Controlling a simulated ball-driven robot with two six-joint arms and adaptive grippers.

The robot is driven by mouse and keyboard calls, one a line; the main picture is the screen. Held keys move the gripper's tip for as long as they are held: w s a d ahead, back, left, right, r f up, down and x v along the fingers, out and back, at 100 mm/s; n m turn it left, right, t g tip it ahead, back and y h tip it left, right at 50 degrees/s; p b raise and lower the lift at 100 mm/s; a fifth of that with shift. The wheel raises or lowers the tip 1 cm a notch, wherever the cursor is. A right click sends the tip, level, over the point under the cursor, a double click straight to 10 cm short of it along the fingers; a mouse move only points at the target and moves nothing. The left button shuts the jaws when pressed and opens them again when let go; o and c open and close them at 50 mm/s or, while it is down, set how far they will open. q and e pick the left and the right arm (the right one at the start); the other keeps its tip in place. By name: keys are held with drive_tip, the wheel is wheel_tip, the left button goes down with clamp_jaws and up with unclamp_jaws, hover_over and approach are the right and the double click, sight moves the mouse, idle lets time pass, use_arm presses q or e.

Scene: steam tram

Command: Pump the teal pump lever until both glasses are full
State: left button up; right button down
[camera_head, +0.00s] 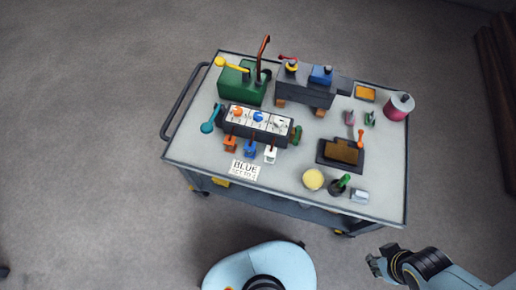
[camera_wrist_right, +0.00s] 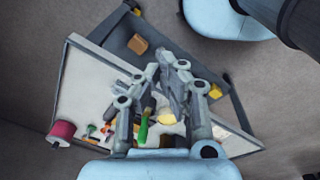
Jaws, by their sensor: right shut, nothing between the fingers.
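The teal pump lever (camera_head: 209,126) sticks up at the left end of the dark box with dials (camera_head: 262,134), on the cart's left half. It leans to the right, with a round knob at its lower end. I cannot make out the two glasses or any fill level at this size. My right gripper (camera_head: 375,263) is off the cart's front right corner, well away from the lever, shut and empty. It also shows in the right wrist view (camera_wrist_right: 171,78). My left gripper is not in view.
The grey cart (camera_head: 290,185) carries a green machine (camera_head: 240,88), a grey block machine (camera_head: 306,90), a pink cylinder (camera_head: 398,107), a dark tray (camera_head: 326,158), a yellow disc (camera_head: 313,179) and a green-necked bottle (camera_head: 340,184). A sign reads BLUE SET TO 2 (camera_head: 244,170). The surrounding floor is clear.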

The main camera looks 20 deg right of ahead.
wheel_tip(320, 180, up, 7)
idle(0.5)
drive_tip(key=shift+w+f, duration=0.1)
drive_tip(key=shift+f, duration=0.1)
drive_tip(key=w+f+b, duration=0.3)
drive_tip(key=f+b, duration=0.6)
drive_tip(key=f, duration=0.3)
drive_tip(key=w+f+b, duration=0.4)
drive_tip(key=f+b, duration=0.4)
drive_tip(key=f, duration=0.3)
drive_tip(key=s+f+b, duration=0.3)
drive_tip(key=f, duration=0.4)
drive_tip(key=s+f+b, duration=0.4)
drive_tip(key=f, duration=0.3)
